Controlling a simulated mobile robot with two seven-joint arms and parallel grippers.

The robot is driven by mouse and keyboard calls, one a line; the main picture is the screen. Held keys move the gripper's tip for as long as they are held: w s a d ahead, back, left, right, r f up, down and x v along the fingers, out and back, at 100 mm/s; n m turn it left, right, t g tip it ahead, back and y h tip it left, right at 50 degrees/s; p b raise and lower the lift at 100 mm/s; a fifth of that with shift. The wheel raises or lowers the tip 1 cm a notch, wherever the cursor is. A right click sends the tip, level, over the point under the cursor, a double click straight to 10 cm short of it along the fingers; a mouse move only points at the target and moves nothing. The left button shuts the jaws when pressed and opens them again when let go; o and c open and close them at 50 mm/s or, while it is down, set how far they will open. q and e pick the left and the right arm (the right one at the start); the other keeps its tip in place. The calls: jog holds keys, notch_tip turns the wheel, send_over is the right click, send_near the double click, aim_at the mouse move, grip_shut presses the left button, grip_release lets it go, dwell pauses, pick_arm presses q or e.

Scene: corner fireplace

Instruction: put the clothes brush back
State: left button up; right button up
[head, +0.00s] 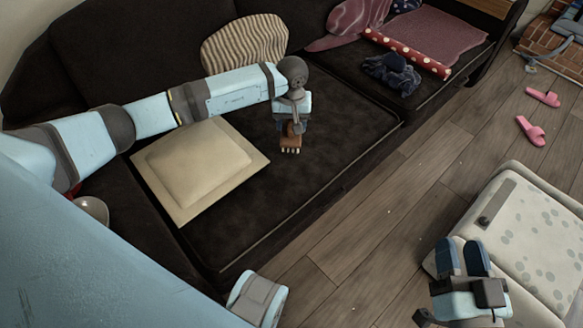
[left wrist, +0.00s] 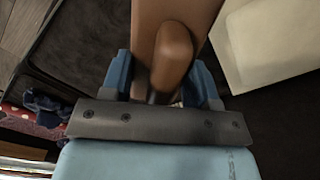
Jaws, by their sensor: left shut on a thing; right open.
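The clothes brush (head: 290,143) is brown with pale bristles showing at its lower end. My left gripper (head: 291,126) is shut on it, over the dark sofa seat. I cannot tell whether the brush touches the seat. In the left wrist view the brush's brown wooden body (left wrist: 173,48) sits between the two blue fingers (left wrist: 162,82); its far end is cut off by the frame. My right gripper (head: 463,256) is open and empty at the lower right, in front of the pale spotted ottoman.
A beige cushion (head: 197,165) lies left of the brush, and a striped cushion (head: 243,43) leans on the backrest. Dark blue cloth (head: 391,73) and a red dotted roll (head: 408,53) lie farther right. The spotted ottoman (head: 530,235) and pink slippers (head: 531,130) are on the wooden floor.

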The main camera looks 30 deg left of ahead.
pick_arm(q)
notch_tip(320, 180, down, 12)
jog(key=b, duration=0.3)
jog(key=shift+f, duration=0.15)
jog(key=shift+f+b, duration=0.7)
jog(key=shift+f, duration=1.65)
pick_arm(e)
jog(key=shift+a+f+n+g+y, duration=0.3)
jog(key=shift+a+f+y, duration=0.35)
jog(key=shift+f, duration=0.2)
jog(key=shift+f, duration=0.1)
pick_arm(q)
jog(key=shift+f, duration=0.15)
jog(key=o, duration=0.9)
pick_arm(e)
jog(key=shift+f, duration=0.1)
